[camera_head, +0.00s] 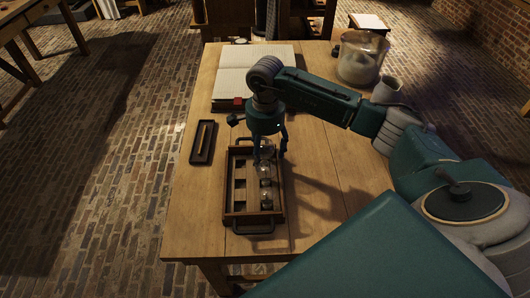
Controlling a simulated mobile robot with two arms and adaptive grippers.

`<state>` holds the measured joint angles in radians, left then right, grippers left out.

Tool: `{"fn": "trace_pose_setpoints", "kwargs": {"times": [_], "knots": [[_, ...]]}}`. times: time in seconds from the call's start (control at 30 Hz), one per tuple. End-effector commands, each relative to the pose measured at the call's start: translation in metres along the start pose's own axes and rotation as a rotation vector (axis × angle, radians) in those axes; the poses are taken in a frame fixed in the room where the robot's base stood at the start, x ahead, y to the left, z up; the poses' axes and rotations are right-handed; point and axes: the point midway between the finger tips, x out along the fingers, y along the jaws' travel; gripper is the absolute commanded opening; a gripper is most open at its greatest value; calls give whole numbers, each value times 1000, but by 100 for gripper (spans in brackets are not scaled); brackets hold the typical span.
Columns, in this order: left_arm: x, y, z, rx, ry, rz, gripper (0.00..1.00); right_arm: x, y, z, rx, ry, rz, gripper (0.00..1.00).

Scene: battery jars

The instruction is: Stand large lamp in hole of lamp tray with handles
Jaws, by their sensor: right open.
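The lamp tray with handles (252,218) is a brown wooden tray on the table, with a handle at its near end. I cannot tell which lamp is the large one. My left gripper is out of view.
An open book (250,62) lies behind the tray. A narrow dark tray (203,143) with a slim stick lies to the left. A large glass jar (361,60) stands at the back right. The table right of the tray is clear under my arm.

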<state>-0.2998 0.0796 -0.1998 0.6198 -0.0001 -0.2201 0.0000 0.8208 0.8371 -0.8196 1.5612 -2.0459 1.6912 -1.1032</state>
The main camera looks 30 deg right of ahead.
Motion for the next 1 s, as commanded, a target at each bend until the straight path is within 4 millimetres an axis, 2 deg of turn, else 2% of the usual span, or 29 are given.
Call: {"fn": "trace_pose_setpoints", "kwargs": {"times": [0.13,0.23,0.6,0.7,0.83,1.0], "knots": [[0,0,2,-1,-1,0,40,-4,-1,0,1,1,-3,66],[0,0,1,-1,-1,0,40,-14,-1,-1,2,1,-3,66],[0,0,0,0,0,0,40,-90,-1,0,0,0,-5,66],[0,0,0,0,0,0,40,-105,-1,0,0,1,-4,66],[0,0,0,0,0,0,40,-116,0,0,0,0,-1,66],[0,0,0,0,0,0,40,-120,0,0,1,0,0,66]]}}
